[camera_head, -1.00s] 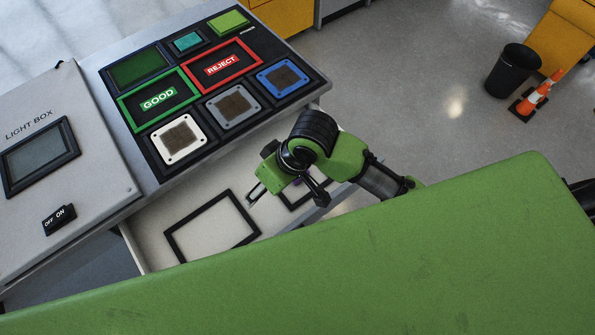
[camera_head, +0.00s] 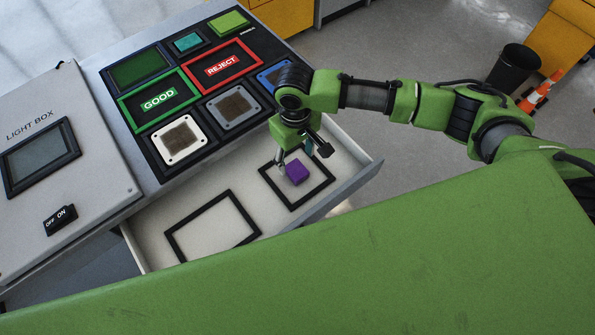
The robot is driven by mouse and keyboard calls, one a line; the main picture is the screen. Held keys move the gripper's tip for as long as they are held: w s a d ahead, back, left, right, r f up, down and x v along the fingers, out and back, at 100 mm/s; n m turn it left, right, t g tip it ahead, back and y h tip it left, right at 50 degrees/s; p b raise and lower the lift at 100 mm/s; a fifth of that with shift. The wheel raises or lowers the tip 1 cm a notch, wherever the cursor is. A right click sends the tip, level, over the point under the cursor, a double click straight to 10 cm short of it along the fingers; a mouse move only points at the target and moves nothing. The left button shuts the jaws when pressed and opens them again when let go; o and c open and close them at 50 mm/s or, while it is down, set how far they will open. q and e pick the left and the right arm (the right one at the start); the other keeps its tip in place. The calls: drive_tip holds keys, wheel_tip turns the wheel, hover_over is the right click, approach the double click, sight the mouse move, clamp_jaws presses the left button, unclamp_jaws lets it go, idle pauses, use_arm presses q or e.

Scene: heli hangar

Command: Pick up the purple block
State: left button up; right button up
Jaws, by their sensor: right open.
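The purple block (camera_head: 296,173) lies in the open drawer, inside the right-hand black square frame (camera_head: 320,190). My right gripper (camera_head: 302,158) is open and points down, just behind and above the block. Its fingers are close to the block's far side; I cannot tell whether they touch it. My left gripper is not in the view.
The white drawer (camera_head: 150,236) also holds an empty black frame (camera_head: 176,246) to the left. Behind it is a black panel with GOOD (camera_head: 158,99) and REJECT (camera_head: 221,65) areas. A light box (camera_head: 95,140) is at left. My green body fills the foreground.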

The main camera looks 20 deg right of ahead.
sight(298, 170)
drive_tip(key=f, duration=0.4)
drive_tip(key=f+p, duration=0.1)
drive_tip(key=f, duration=0.2)
drive_tip(key=shift+s+d+f, duration=0.15)
drive_tip(key=shift+d+f, duration=0.05)
drive_tip(key=shift+f, duration=0.15)
drive_tip(key=c, duration=1.2)
